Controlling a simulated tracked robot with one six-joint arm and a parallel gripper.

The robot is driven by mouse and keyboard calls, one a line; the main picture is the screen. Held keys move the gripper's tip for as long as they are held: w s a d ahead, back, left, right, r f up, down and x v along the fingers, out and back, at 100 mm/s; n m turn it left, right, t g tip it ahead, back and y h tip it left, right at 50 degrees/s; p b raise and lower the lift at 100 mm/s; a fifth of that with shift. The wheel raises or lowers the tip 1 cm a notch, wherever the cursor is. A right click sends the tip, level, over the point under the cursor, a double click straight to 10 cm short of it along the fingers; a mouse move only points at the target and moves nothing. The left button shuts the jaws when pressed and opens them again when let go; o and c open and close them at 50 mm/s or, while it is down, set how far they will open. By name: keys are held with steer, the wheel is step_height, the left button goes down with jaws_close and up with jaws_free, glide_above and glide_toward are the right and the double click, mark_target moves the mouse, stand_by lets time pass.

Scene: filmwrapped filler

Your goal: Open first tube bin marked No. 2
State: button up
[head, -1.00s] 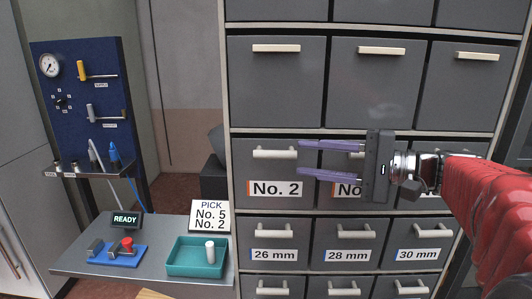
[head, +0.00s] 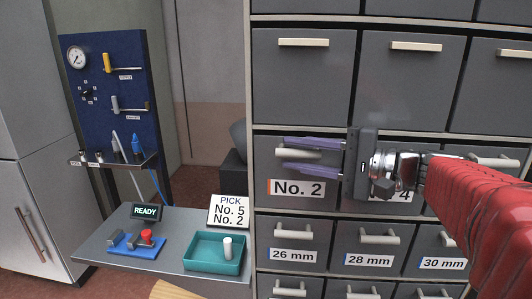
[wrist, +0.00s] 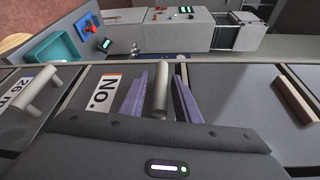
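The bin marked No. 2 (head: 320,200) is a grey drawer front in the cabinet, shut, with a pale horizontal bar handle (head: 299,155) above its black-on-white label (head: 297,188). My gripper (head: 284,156) is open, its two purple fingers above and below that handle. In the wrist view the handle (wrist: 161,90) stands between the two spread fingers, with a gap visible on each side. My gripper body hides most of the neighbouring bin's label, leaving a "4" (head: 404,195).
Bins marked 26 mm (head: 293,238), 28 mm (head: 370,240) and 30 mm (head: 440,245) sit below. A side table (head: 190,235) at left holds a teal tray (head: 205,263), a READY display (head: 146,211) and a card reading PICK No. 5 No. 2 (head: 229,211).

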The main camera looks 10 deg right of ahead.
jaws_close()
steer(key=shift+f, duration=0.1)
